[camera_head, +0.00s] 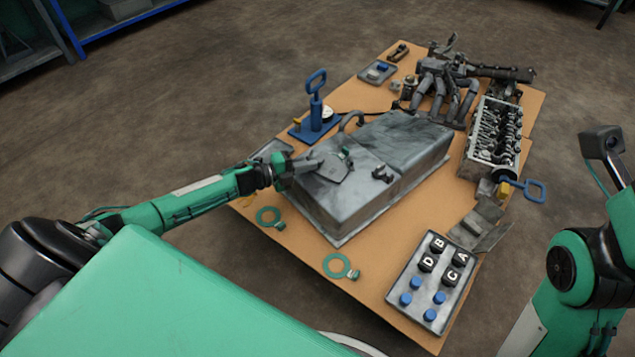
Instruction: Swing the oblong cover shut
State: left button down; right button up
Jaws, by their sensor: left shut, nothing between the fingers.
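A grey metal tank (411,142) with a raised block lies in the middle of the board. A flat pale grey plate (336,170), which looks like the oblong cover, lies at the left end of the tank's top. I cannot tell how far it is swung or whether an opening shows beside it. My left gripper (316,162) is shut and empty, reaching in from the left at the plate's left edge. Whether it touches the plate is unclear.
A blue-handled tool on a blue base (316,122) stands just behind my left gripper. Green rings (341,266) lie in front of the tank. A lettered button panel (432,283) lies at the front right. An engine head (495,132) and pipes (445,88) fill the back right.

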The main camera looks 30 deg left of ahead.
pick_arm(q)
jog(key=shift+w+a, duration=0.1)
jog(key=shift+w, duration=0.2)
dwell(0.5)
